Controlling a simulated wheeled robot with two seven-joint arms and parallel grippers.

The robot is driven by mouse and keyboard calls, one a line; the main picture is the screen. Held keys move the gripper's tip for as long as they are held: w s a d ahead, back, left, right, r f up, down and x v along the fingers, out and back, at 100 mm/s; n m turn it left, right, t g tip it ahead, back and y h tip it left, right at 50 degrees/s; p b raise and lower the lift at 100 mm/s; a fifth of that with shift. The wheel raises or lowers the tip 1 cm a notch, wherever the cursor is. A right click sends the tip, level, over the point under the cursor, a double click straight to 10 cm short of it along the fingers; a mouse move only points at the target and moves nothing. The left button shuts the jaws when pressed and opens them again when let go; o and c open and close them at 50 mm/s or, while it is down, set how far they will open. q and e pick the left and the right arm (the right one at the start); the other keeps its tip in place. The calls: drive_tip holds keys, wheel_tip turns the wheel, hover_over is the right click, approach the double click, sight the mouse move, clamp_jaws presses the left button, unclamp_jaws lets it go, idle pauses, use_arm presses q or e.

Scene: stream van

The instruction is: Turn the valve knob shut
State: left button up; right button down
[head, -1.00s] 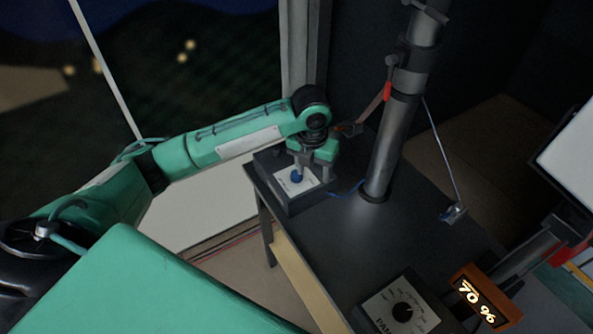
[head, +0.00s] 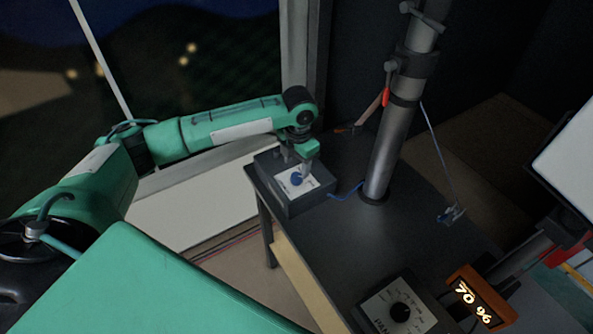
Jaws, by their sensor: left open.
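A small blue knob (head: 297,179) sits on the white top plate of a dark box (head: 305,205), at the back left corner of a dark table. My left gripper (head: 296,164) points down over the box. It is open, with one finger behind the knob and the other close at its right. Whether either finger touches the knob I cannot tell. The pointer and marks on the plate are too small to read. My right gripper is not in view.
A grey pole (head: 388,150) with clamps stands on the table (head: 350,235) right of the box. A second box with a black knob (head: 401,312) and an orange display (head: 478,298) reading 70 % are at the front. The mid-table is clear.

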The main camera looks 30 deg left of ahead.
sight(296, 176)
use_arm(q)
drive_tip(key=shift+f+p, duration=0.35)
drive_tip(key=shift+f, duration=2.1)
drive_tip(key=c, duration=1)
